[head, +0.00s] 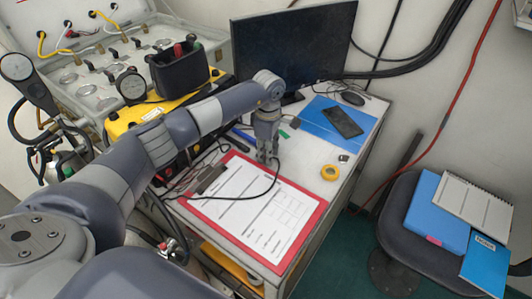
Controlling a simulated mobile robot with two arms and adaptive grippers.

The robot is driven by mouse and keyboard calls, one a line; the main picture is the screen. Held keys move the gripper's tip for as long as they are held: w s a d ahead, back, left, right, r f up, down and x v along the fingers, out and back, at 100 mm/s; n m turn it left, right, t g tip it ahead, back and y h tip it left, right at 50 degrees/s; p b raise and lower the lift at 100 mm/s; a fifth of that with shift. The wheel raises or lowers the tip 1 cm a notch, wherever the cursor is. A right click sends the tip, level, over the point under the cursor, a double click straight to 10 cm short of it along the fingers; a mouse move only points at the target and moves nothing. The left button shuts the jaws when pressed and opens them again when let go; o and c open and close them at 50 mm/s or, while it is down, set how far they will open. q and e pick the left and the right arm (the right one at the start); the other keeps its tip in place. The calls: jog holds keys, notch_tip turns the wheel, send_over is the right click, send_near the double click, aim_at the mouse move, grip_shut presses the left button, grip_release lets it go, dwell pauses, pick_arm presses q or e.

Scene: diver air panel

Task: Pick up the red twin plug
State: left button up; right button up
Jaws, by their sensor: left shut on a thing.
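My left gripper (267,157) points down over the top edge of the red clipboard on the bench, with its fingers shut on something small. A thin black lead (270,188) loops from the fingertips across the paper and back left. What the fingers hold is mostly hidden by them. It sits at the end of this lead, which fits the red twin plug, but I cannot make out its red body. My right gripper is not in view.
The red clipboard (315,209) with paper covers the bench front. A yellow tape roll (330,172), blue folder (318,129) with a dark phone, and monitor (293,45) are near. The yellow case (122,122) stands left. A chair (400,225) holds blue folders.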

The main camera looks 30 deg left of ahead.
pick_arm(q)
jog(key=shift+r, duration=0.15)
jog(key=shift+r, duration=0.25)
notch_tip(320, 180, up, 2)
jog(key=shift+w+r+b, duration=0.1)
jog(key=shift+r+b, duration=0.05)
jog(key=shift+b, duration=0.75)
jog(key=s+d+b, duration=0.1)
jog(key=s, duration=0.4)
jog(key=s+d+r+b, duration=0.1)
jog(key=s+d, duration=0.1)
jog(key=s, duration=0.3)
jog(key=s+d+r+b, duration=0.1)
jog(key=s+d, duration=0.1)
jog(key=s, duration=0.3)
jog(key=shift+d, duration=0.15)
jog(key=shift+s+r+p, duration=0.1)
jog(key=shift+r+p, duration=0.2)
jog(key=shift+r, duration=1.15)
jog(key=shift+d, duration=0.1)
